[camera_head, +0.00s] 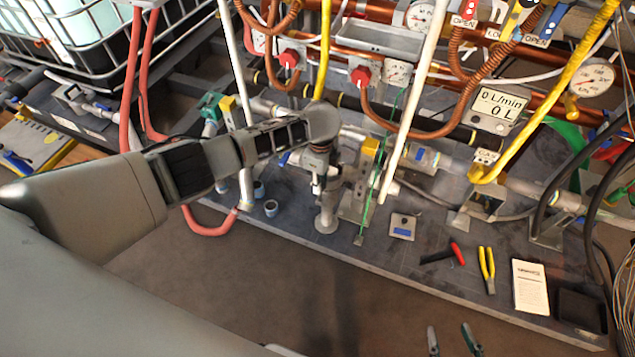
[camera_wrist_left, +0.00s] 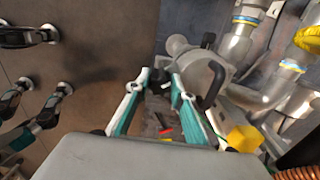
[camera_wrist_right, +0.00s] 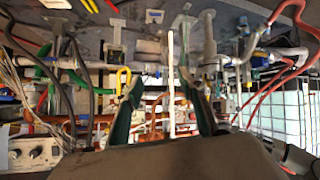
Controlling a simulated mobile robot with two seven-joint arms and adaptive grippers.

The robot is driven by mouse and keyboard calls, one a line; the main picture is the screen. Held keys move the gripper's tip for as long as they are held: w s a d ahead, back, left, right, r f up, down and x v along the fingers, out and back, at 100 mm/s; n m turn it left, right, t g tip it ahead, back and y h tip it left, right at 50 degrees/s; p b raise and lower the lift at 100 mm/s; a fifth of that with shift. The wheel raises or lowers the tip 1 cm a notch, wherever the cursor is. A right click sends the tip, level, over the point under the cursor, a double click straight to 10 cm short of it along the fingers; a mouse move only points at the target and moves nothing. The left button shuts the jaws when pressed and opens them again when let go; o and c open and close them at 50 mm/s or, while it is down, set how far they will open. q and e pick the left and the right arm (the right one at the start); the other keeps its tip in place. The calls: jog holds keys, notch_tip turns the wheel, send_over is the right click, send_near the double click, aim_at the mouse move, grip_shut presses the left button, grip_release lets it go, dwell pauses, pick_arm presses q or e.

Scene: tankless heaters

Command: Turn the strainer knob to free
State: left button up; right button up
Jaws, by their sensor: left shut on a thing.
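My left gripper (camera_head: 318,152) reaches in from the left and points down at the top of a grey upright fitting (camera_head: 327,200), which seems to be the strainer. In the left wrist view, its two teal fingers (camera_wrist_left: 158,82) are closed around a small dark piece, seemingly the strainer knob. The fingers hide most of it, and I cannot read its setting. The grey round strainer body (camera_wrist_left: 196,68) and a black curved handle (camera_wrist_left: 213,86) are just right of the fingertips. My right gripper (camera_head: 452,340) hangs open and empty at the bottom edge; its spread fingers also show in the right wrist view (camera_wrist_right: 160,95).
A flow display (camera_head: 498,108) reads 0 L/min.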

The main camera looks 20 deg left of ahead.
pick_arm(q)
jog(key=shift+d+r+n+p, duration=0.15)
jog(key=shift+n+p, duration=0.25)
jog(key=shift+n, duration=0.6)
jog(key=n+p, duration=0.1)
jog(key=n, duration=0.2)
jog(key=shift+s+n, duration=0.1)
jog(key=shift+n, duration=0.3)
jog(key=shift+f+n+p, duration=0.2)
jog(key=shift+n+p, duration=0.1)
jog(key=shift+n, duration=1.3)
jog(key=shift+f+n, duration=0.1)
jog(key=shift+n, duration=1.4)
pick_arm(e)
jog(key=shift+s+d+r, duration=0.1)
jog(key=shift+s+d, duration=0.15)
jog(key=shift+d, duration=0.05)
jog(key=shift+s+d, duration=0.1)
